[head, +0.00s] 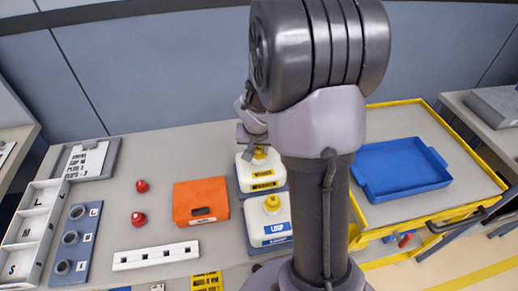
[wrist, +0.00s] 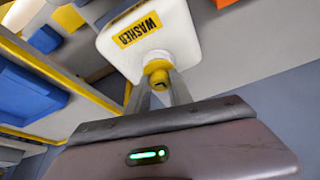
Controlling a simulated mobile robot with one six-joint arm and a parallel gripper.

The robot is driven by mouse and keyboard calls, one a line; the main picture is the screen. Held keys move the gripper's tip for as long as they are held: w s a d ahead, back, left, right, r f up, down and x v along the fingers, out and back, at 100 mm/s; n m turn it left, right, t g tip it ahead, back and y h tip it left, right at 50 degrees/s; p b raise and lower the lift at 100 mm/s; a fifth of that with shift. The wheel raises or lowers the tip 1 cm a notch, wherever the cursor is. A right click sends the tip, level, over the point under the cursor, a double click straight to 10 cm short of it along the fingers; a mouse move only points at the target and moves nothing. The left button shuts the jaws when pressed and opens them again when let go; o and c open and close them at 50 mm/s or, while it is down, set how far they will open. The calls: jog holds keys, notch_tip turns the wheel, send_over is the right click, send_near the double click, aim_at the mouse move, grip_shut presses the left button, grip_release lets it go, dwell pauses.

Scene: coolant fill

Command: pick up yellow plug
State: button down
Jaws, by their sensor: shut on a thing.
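The yellow plug (wrist: 157,70) sits at the neck of a white bottle (wrist: 172,25) with a yellow WASHER label. In the wrist view my gripper (wrist: 159,82) has one finger on each side of the plug, shut on it. In the head view the same bottle (head: 247,171) stands at the back of the bench, upright, with the yellow plug (head: 260,152) at its top. My gripper's fingertips there are small and partly hidden by my arm. A second white bottle (head: 255,220) with a blue label stands in front of it and also has a yellow plug (head: 271,203).
An orange box (head: 200,198) lies left of the bottles. Two red caps (head: 138,218), a white strip with square holes (head: 155,255) and a blue ring holder (head: 70,255) lie further left. A blue tray (head: 400,168) sits on a yellow-edged cart at right.

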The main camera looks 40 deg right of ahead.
aim_at(259, 150)
notch_tip(259, 150, up, 3)
jog(key=shift+r+p, duration=0.1)
jog(key=shift+p, duration=0.5)
jog(key=s+a+r+b, duration=0.1)
jog(key=s+a+b, duration=0.2)
jog(key=s+a, duration=0.7)
jog(key=shift+s, duration=1.25)
jog(key=shift+a+r, duration=0.1)
